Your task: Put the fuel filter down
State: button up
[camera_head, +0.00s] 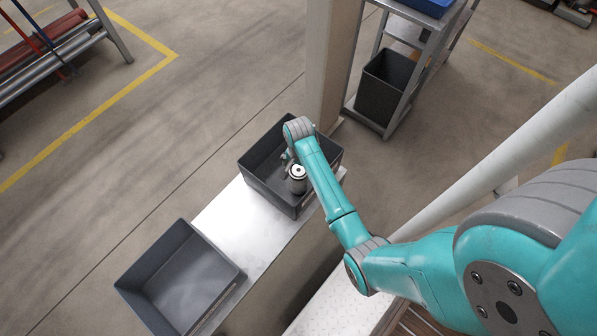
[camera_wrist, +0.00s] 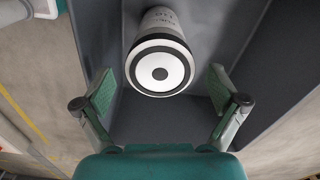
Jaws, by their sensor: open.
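The fuel filter (camera_wrist: 160,68) is a pale cylinder with a black ring and a black centre on its end face. In the head view the fuel filter (camera_head: 297,176) is inside the far dark grey bin (camera_head: 268,190), near its front wall. My gripper (camera_wrist: 160,98) is open in the wrist view, with one green finger pad on each side. The filter is beyond the pads and I see no contact with them. In the head view my gripper (camera_head: 289,160) is over the bin, partly hidden by my wrist.
A second grey bin (camera_head: 182,283) is empty on the near end of the light bench (camera_head: 240,222). Bare bench top lies between the bins. A beige post (camera_head: 333,60) stands just behind the far bin. A shelf cart (camera_head: 405,85) with a black bin is at the back right.

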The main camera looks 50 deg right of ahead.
notch_tip(320, 180, up, 8)
jog(key=shift+r, duration=0.15)
jog(key=s+a+f+n+t, duration=0.1)
jog(key=s+a+n, duration=0.1)
jog(key=s+a, duration=0.1)
jog(key=s+a+f+n+t+h, duration=0.1)
jog(key=s+a+f+n+t, duration=0.1)
jog(key=s+a, duration=0.2)
jog(key=s+a+f+n+t, duration=0.1)
jog(key=s+a+f+t, duration=0.1)
jog(key=s+a, duration=0.1)
jog(key=shift+s+a+f+n, duration=0.2)
jog(key=shift+s+a+n, duration=0.15)
jog(key=shift+a+n, duration=0.05)
jog(key=s+a+r+n+t, duration=0.3)
jog(key=s+r, duration=0.3)
jog(key=r, duration=0.3)
jog(key=s+a+r+n+t, duration=0.3)
jog(key=s+r, duration=0.3)
jog(key=r, duration=0.3)
jog(key=s+a+r+n+t+y, duration=0.1)
jog(key=s+a+r+n+t, duration=0.1)
jog(key=s+r, duration=0.5)
notch_tip(320, 180, up, 2)
jog(key=shift+a+r+n+t, duration=0.15)
jog(key=shift+a+n+t, duration=0.25)
jog(key=shift+n+t, duration=0.5)
